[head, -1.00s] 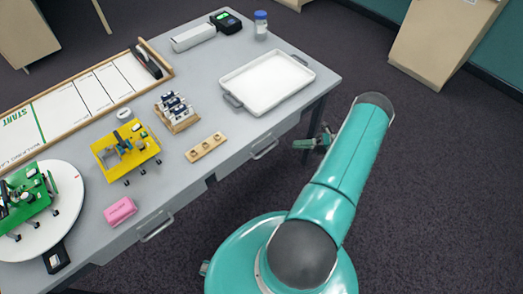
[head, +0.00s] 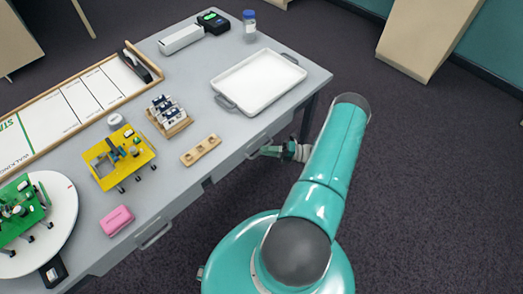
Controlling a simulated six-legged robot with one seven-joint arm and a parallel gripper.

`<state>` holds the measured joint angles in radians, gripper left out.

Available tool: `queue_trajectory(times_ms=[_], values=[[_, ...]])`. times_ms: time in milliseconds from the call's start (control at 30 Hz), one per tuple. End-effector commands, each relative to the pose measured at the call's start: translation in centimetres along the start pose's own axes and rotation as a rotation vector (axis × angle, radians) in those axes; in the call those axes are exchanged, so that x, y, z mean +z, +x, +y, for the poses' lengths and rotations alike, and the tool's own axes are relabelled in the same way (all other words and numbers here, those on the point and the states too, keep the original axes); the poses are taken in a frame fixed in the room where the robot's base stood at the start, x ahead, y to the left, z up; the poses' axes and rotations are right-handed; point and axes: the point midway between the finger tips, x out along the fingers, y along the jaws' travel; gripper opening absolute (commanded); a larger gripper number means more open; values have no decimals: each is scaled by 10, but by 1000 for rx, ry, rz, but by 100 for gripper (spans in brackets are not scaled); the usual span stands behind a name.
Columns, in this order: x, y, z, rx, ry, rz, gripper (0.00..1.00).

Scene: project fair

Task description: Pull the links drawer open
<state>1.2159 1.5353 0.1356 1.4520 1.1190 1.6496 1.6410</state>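The grey table has two drawers in its front side. The right drawer (head: 232,161) has a bar handle, now mostly behind my gripper. The left drawer has a bar handle (head: 155,236). Both drawers look shut. No label can be read, so I cannot tell which is the links drawer. My gripper (head: 268,151) is at the right drawer's handle, below the table edge. I cannot tell whether it touches the handle or whether its fingers are open.
On the table are a white tray (head: 258,82), a wooden block with holes (head: 201,150), a rack of small bottles (head: 168,115), a yellow walker (head: 121,157), a pink block (head: 116,220) and a white turntable (head: 63,207) with a green walker.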

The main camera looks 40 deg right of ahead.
Motion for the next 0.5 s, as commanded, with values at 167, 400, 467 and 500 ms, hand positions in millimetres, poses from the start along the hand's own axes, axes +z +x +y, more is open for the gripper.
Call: queue_trajectory(times_ms=[167,400,467,500], values=[[0,19,0,0,-1,1,20],[0,22,0,0,-2,0,20],[0,22,0,0,-2,0,20],[0,22,0,0,-2,0,14]])
